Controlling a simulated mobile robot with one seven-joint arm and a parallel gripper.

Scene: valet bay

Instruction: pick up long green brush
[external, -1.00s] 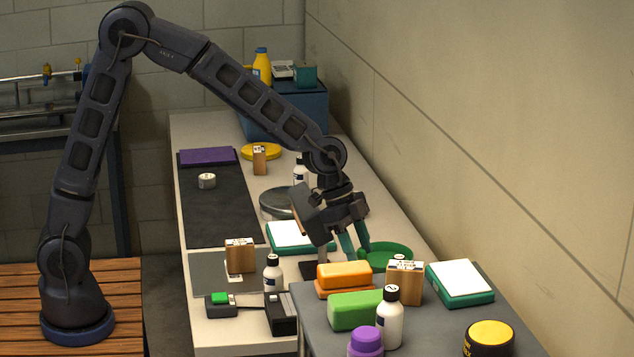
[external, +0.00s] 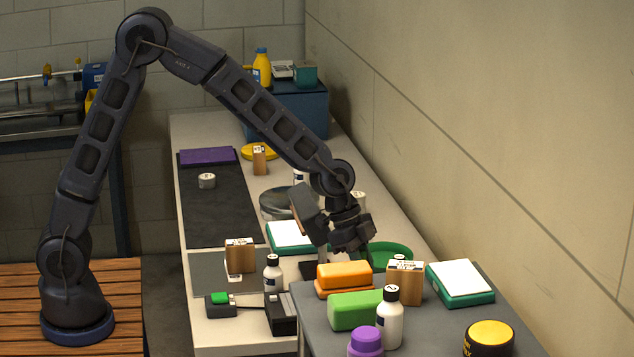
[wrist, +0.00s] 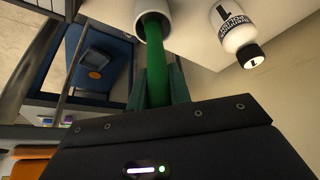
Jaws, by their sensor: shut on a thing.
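The long green brush (wrist: 156,60) shows in the wrist view as a green shaft running from between my fingers up to the opening of a white cylinder (wrist: 152,24). My gripper (wrist: 158,88) is shut on this shaft, with a teal finger on each side. Its near end is hidden behind the dark gripper body. In the external view my gripper (external: 348,250) is low over the far bench, behind the orange sponges and left of a round green dish (external: 392,256). The brush cannot be made out there.
Orange sponges (external: 344,275), a green block (external: 354,310), a wooden box (external: 405,281) and a white bottle (external: 389,318) crowd the near grey table. A white-topped teal pad (external: 291,236) lies left of my gripper. The wall is close on the right.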

